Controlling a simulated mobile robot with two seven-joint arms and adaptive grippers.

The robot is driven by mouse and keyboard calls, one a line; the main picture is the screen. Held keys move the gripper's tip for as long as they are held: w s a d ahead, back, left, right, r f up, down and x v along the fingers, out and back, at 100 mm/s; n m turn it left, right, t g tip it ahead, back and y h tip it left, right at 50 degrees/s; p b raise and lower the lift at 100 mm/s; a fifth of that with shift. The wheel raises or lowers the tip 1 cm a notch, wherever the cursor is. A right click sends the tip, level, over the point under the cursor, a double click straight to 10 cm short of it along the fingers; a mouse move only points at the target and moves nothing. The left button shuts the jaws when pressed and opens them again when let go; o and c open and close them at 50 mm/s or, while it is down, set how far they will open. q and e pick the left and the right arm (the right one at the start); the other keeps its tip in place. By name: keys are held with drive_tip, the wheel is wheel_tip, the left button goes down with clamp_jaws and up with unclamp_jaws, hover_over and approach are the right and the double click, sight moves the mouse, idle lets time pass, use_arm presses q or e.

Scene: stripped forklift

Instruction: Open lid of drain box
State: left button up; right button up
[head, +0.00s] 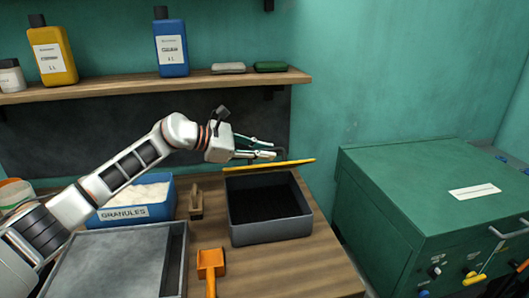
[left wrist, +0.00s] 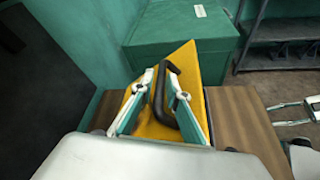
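The drain box (head: 270,228) is a dark grey tray on the wooden bench, with its dark inside in view. Its yellow lid (head: 295,163) is raised at the back and shows nearly edge-on in the head view. In the left wrist view the lid (left wrist: 215,75) fills the middle, with a black bar handle (left wrist: 169,100) on its outer face. My left gripper (head: 274,150) is behind the lid. Its fingers stand apart on either side of the handle, with a gap visible; contact is hard to judge.
A blue granules bin (head: 140,205), a small brush (head: 196,203), an orange-handled tool (head: 211,263) and a grey tray (head: 115,265) lie left of the box. A green cabinet (head: 400,195) stands at right. A shelf (head: 200,80) with bottles runs above my left arm.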

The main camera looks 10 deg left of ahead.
idle(0.3)
use_arm(q)
drive_tip(key=v, duration=1.2)
